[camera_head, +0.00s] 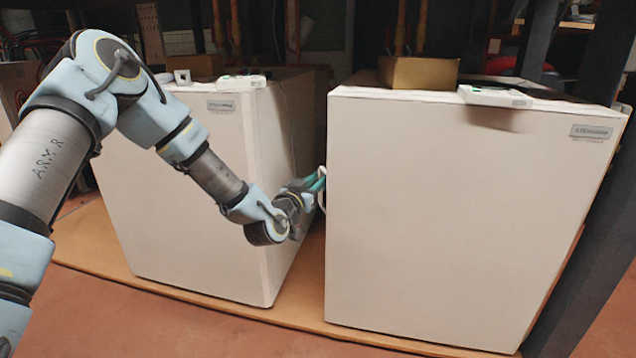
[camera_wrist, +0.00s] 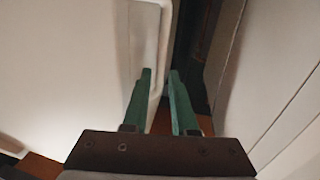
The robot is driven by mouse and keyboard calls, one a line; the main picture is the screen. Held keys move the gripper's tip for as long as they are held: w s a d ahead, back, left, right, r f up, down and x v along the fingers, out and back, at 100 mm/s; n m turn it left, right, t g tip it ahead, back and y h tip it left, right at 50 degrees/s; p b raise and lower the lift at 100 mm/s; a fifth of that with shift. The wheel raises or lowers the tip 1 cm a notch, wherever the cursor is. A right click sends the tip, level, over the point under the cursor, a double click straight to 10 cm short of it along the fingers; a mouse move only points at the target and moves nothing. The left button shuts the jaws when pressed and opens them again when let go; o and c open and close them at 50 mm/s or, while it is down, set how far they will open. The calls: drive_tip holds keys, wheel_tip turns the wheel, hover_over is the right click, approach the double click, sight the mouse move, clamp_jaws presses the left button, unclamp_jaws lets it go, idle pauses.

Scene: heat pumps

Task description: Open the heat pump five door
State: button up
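Two white heat pumps stand side by side in the head view, the left one (camera_head: 190,200) and the right one (camera_head: 440,220). I cannot read which is number five. My gripper (camera_head: 318,180) is at the left edge of the right heat pump's front, around mid-height or above. In the wrist view my gripper's two green fingers (camera_wrist: 159,74) are apart. A white panel (camera_wrist: 70,70) with a long raised or recessed strip (camera_wrist: 146,40) along its edge lies at the left. The panel's edge runs between the fingers; contact is unclear. The door looks shut.
A narrow dark gap separates the two heat pumps. A brown box (camera_head: 418,73) and a white device (camera_head: 495,97) sit on the right heat pump. A dark post (camera_head: 590,200) stands at its right. Bare floor (camera_head: 200,325) lies in front.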

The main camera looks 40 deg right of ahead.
drive_tip(key=shift+w+d, duration=0.15)
drive_tip(key=shift+d, duration=0.3)
clamp_jaws()
idle(1.2)
